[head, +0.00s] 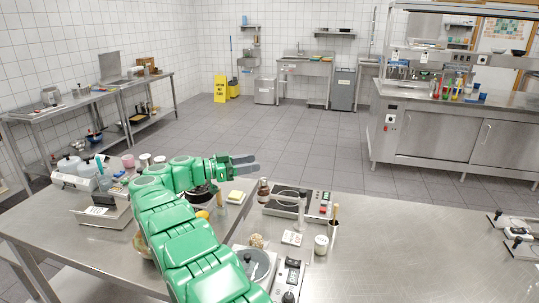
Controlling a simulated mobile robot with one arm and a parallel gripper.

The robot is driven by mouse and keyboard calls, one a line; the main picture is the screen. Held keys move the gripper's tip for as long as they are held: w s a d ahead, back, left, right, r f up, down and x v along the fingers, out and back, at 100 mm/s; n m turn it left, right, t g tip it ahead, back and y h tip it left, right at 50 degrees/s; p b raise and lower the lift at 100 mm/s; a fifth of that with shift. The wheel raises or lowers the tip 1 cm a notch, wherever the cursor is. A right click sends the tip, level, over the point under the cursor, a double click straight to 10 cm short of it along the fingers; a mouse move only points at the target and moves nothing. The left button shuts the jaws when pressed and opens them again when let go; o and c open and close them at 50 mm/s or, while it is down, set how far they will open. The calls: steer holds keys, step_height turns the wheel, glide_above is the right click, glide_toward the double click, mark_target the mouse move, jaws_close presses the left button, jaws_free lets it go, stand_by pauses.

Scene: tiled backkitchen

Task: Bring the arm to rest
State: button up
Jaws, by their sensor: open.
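My green arm reaches up from the bottom of the head view over the near steel table (400,235). Its end bends to the right. My gripper (256,163) has grey fingers pointing right, open and apparently empty, above the table's back edge. My arm hides part of the table and some of the things under and behind it.
A scale (103,212) and jars stand left of my arm. To its right are a red-buttoned device (319,207), a brown bottle (263,191) and a white-lidded jar (321,244). The table's right-centre is clear. A yellow floor sign (220,89) stands far back.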

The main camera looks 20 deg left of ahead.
steer(key=shift+r, duration=0.1)
steer(key=w+d+r+n+t+y, duration=0.4)
steer(key=w+r+y, duration=0.3)
steer(key=r, duration=0.5)
steer(key=w+d+r+n+t+y, duration=0.1)
steer(key=w+r+n+t+y, duration=0.45)
steer(key=r, duration=0.55)
steer(key=s+d+f+g, duration=0.7)
steer(key=s+d, duration=0.5)
steer(key=s, duration=0.8)
steer(key=s+d+f+n+g+y, duration=0.1)
steer(key=s+d+f+g, duration=0.6)
steer(key=s, duration=1.4)
steer(key=s+d+f+g+y, duration=0.1)
steer(key=s+d+f+g, duration=0.6)
steer(key=s+d+f, duration=0.6)
steer(key=s+d, duration=0.6)
steer(key=s, duration=0.2)
steer(key=shift+s+f+n, duration=0.15)
steer(key=shift+f+n, duration=0.2)
steer(key=shift+f, duration=0.05)
steer(key=shift+d+y, duration=0.1)
steer(key=shift+y, duration=0.15)
